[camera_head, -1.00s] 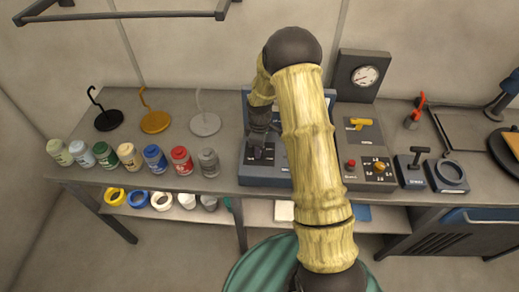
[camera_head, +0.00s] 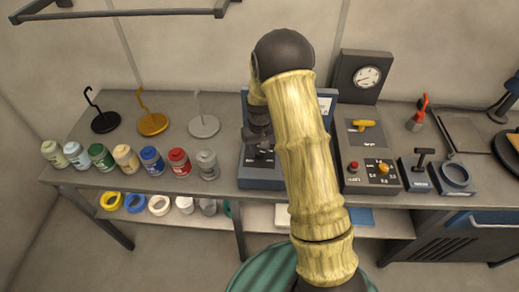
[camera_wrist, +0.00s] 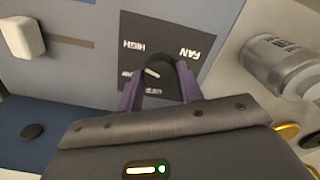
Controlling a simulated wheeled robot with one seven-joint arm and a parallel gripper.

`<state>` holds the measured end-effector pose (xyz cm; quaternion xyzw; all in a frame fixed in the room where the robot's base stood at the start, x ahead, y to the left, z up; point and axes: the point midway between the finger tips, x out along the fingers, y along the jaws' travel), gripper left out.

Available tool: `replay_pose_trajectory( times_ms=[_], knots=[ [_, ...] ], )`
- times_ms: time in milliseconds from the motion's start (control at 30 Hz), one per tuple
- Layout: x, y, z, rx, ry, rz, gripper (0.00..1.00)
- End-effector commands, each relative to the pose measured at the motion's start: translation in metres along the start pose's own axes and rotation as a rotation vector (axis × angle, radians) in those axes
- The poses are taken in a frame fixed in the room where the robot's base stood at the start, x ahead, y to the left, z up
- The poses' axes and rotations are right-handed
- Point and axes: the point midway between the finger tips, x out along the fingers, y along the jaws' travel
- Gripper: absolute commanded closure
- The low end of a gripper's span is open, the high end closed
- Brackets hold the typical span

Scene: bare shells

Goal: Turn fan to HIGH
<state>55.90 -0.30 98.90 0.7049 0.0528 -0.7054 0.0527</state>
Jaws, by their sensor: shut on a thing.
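The fan panel (camera_wrist: 176,30) is a dark square with white lettering, FAN and HIGH, upside down in the wrist view. Its dark round fan knob (camera_wrist: 152,62) has a short white mark. My gripper (camera_wrist: 159,72) has its two purple fingers on either side of the knob, shut on it. The mark's exact setting is hard to tell, and the lower labels are partly covered by the fingers. In the head view my gripper (camera_head: 262,152) is at the front left of the blue console (camera_head: 258,183), and my arm hides much of the console.
Several paint jars (camera_head: 124,157) and a grey can (camera_head: 207,164) stand left of the console.

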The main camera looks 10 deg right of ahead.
Motion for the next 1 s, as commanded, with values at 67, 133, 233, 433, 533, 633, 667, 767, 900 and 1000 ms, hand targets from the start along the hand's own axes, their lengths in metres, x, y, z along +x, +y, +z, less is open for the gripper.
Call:
replay_pose_trajectory(
  times_ms=[67, 133, 233, 433, 533, 633, 667, 767, 900, 1000],
  knots=[
    [-0.0011, -0.0008, -0.0018, 0.054, 0.006, 0.0, 0.86],
    [-0.0012, -0.0009, -0.0019, 0.097, 0.006, 0.0, 0.86],
    [-0.0013, -0.0006, -0.0018, 0.148, 0.006, 0.0, 0.86],
    [-0.0015, -0.0005, -0.0018, 0.205, 0.005, 0.0, 0.86],
    [-0.0015, -0.0005, -0.0017, 0.215, 0.005, 0.0, 0.86],
    [-0.0016, -0.0005, -0.0017, 0.218, 0.005, -0.001, 0.86],
    [-0.0016, -0.0005, -0.0017, 0.218, 0.005, -0.001, 0.86],
    [-0.0016, -0.0006, -0.0016, 0.218, 0.005, -0.001, 0.86],
    [-0.0016, -0.0006, -0.0016, 0.218, 0.005, -0.001, 0.59],
    [-0.0013, -0.0005, -0.0013, 0.217, 0.004, -0.001, 0.41]
  ],
)
